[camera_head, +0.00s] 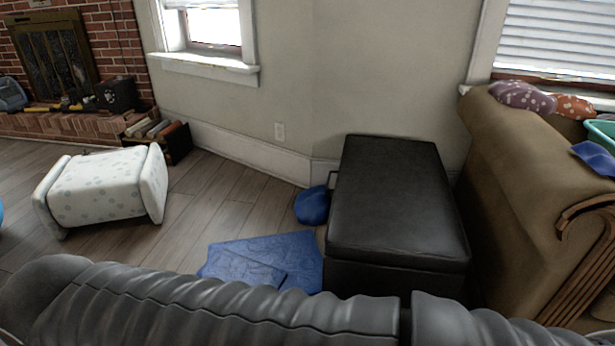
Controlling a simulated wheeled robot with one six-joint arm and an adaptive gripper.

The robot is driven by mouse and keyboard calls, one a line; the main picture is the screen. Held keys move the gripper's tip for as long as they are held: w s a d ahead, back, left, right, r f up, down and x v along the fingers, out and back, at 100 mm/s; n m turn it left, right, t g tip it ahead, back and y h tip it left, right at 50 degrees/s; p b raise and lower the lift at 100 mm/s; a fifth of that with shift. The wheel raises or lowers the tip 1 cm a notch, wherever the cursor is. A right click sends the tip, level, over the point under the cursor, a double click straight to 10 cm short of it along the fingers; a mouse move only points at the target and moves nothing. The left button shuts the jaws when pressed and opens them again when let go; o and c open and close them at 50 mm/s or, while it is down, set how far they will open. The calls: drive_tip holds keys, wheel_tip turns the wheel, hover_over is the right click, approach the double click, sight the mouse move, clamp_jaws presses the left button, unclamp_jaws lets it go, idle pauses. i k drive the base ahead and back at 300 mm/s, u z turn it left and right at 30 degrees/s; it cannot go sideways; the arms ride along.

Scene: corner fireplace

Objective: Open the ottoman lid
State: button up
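The ottoman (352,277) is a black box with a black leather-like lid (395,200). It stands against the wall, right of the middle, in the head view. The lid lies flat and closed on the box. A small dark frame-like part sticks out at the ottoman's left side near the back; I cannot tell what it is. My gripper is not visible. A dark grey ribbed shape crosses the bottom of the view and hides the floor in front of the ottoman.
A brown sofa (520,180) stands close on the ottoman's right. A blue cloth (262,262) and a round blue object (312,206) lie on its left. A white spotted stool-like object (105,188) lies farther left. Wooden floor (210,205) between them is clear.

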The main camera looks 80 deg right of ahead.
sight(393, 202)
drive_tip(key=i, duration=1.05)
drive_tip(key=z, duration=3.35)
